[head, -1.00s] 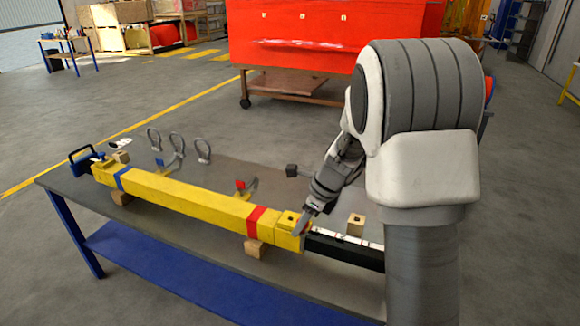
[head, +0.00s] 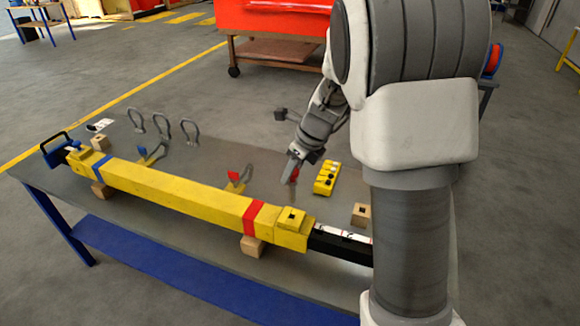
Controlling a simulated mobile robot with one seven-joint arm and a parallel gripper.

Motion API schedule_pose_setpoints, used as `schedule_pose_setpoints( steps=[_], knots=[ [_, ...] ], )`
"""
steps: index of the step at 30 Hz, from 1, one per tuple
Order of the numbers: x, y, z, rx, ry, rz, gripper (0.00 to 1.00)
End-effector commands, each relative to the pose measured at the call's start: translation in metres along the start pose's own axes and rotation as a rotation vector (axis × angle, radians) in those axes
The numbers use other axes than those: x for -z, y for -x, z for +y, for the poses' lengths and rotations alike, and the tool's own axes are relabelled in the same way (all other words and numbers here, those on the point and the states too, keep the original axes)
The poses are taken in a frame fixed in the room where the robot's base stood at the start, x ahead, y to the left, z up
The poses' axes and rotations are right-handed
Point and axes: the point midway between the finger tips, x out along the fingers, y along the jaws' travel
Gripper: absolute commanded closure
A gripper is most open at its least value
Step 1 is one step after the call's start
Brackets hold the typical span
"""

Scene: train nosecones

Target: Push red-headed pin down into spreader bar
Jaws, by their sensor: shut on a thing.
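The yellow spreader bar (head: 180,191) lies across the table on wooden blocks, with a blue band near its left end and a red band (head: 253,216) near its right end. A raised yellow block with a dark square hole (head: 292,216) sits on its right end. My gripper (head: 292,173) is behind and above that end, apart from the bar, and is shut on a small red thing (head: 294,174), which looks like the red pin head. Another red-topped piece (head: 233,176) rests on a yellow bracket behind the bar.
A yellow control box (head: 324,178) lies right of my gripper. A wooden block (head: 361,214) stands near the black bar extension (head: 340,248). Several grey shackles (head: 188,132) stand at the back left. A blue-handled piece (head: 57,149) is at the bar's left end.

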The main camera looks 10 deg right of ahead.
Motion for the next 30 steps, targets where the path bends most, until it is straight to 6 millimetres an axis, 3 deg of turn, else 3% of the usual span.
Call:
schedule_pose_setpoints(
  steps=[14, 30],
  knots=[
    [-0.002, 0.001, 0.0, -0.001, 0.0, -0.007, 1.0],
    [0.01, -0.031, 0.0, -0.002, 0.0, -0.009, 1.0]
  ],
)
